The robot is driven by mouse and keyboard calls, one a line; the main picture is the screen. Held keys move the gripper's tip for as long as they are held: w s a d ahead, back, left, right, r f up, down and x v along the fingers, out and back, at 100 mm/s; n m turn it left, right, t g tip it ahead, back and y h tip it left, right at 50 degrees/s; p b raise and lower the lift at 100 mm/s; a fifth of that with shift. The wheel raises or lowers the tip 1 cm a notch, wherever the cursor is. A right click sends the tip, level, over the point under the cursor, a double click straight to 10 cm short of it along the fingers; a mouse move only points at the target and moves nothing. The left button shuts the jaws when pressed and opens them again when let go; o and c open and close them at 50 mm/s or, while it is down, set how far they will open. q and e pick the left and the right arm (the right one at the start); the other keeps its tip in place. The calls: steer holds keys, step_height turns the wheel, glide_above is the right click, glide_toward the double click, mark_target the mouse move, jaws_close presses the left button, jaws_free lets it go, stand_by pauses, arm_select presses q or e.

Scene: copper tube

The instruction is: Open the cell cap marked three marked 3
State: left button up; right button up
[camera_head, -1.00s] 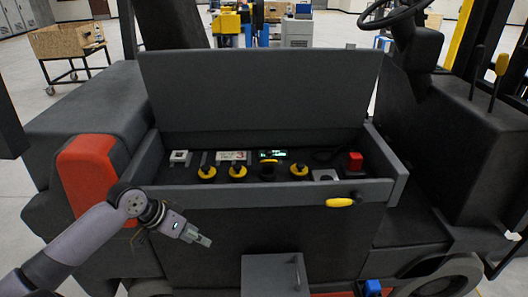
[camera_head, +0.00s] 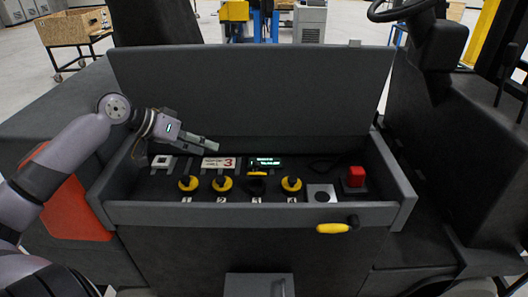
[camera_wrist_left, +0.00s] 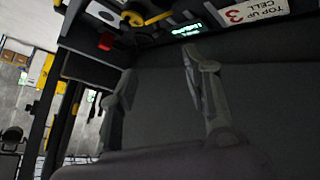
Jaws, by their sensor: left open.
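The open battery compartment (camera_head: 365,210) holds a row of cell caps. Yellow caps with dark tops sit at the first (camera_head: 188,183), second (camera_head: 222,183) and fourth (camera_head: 291,184) places. My left gripper (camera_head: 212,147) is open and empty, above the back left of the compartment, apart from the caps. Its two fingers (camera_wrist_left: 158,65) show apart in the wrist view. My right gripper is out of view.
The raised grey lid (camera_head: 250,95) stands behind the compartment. A lit green display (camera_head: 265,162) is behind the third cap.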

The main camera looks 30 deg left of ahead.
arm_select(q)
steer(key=p, duration=0.2)
glide_toward(257, 169)
steer(key=w+f, duration=0.1)
steer(key=w, duration=0.1)
steer(key=w+d+f+p, duration=0.1)
steer(key=w, duration=0.1)
steer(key=w+f+p, duration=0.1)
steer(key=shift+w+d+f, duration=0.25)
steer(key=shift+w+d, duration=0.15)
steer(key=shift+w+d+f, duration=0.25)
steer(key=shift+w+f, duration=0.1)
steer(key=shift+f, duration=0.2)
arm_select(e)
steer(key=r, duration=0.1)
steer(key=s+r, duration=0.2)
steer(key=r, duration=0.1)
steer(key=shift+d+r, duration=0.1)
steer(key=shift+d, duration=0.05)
arm_select(q)
steer(key=shift+c, duration=0.3)
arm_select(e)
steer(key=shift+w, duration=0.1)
arm_select(q)
steer(key=shift+c, duration=0.7)
jaws_close()
